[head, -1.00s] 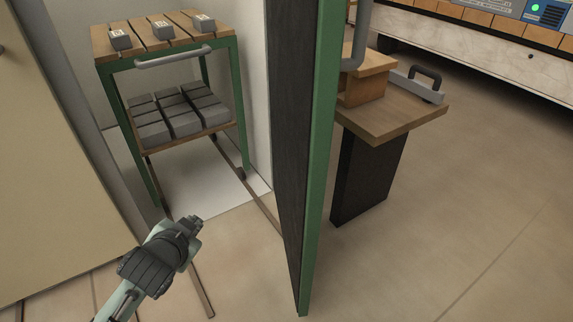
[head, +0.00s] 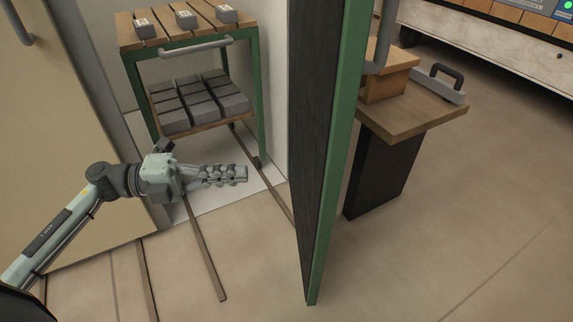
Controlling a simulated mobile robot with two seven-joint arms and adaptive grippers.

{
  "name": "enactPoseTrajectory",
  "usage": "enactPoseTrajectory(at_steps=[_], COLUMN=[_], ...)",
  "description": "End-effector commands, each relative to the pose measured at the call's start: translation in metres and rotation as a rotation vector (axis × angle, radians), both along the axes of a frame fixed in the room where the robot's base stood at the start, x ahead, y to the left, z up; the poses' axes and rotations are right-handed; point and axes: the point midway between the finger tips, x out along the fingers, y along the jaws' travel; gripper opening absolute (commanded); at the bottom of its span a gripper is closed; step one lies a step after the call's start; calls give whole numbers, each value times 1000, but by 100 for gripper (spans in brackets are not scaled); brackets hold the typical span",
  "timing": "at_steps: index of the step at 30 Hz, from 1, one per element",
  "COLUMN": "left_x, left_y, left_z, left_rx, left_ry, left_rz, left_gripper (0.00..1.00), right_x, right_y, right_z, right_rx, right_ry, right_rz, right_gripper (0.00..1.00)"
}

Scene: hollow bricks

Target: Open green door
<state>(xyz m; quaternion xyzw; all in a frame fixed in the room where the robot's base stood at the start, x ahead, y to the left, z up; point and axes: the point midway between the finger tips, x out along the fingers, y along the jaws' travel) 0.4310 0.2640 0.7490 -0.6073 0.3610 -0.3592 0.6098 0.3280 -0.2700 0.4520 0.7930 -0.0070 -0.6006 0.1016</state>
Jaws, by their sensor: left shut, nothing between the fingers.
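The green door (head: 334,160) stands swung out, seen nearly edge-on, with a green edge and a dark inner face (head: 312,130). A grey bar handle (head: 384,40) shows on its right side at the top, partly cut off by the frame. The opening to the left of the door is clear to see into. My left gripper (head: 240,174) is shut and empty. It points right, in front of the opening, with its fingertips apart from the dark face of the door. My right gripper is not in view.
Inside stands a green-framed cart (head: 262,105) with a grey handle (head: 195,47), small blocks on top and grey bricks (head: 200,100) below. A beige door (head: 60,120) is at left. A wooden stand (head: 410,120) is behind the green door. Rails (head: 205,250) run along the floor.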

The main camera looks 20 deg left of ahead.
Motion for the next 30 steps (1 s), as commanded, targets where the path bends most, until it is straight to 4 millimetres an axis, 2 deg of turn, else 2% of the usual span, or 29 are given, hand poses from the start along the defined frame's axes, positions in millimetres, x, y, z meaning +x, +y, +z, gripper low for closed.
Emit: enactPoseTrajectory(at_steps=[5, 18, 24, 30], left_x=[11, 55, 64, 66], left_y=[-22, -100, -117, -121], left_z=[3, 3, 2, 1], left_rx=[-4, -7, -6, -4], left_ry=[-3, -2, -2, 0], left_rz=[-3, 0, 1, 1], left_gripper=[0, 0, 0, 0], right_x=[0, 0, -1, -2], right_y=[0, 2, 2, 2], right_z=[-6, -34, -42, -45], right_rx=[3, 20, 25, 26], right_ry=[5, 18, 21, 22], right_rz=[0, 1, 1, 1], right_gripper=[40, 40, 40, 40])
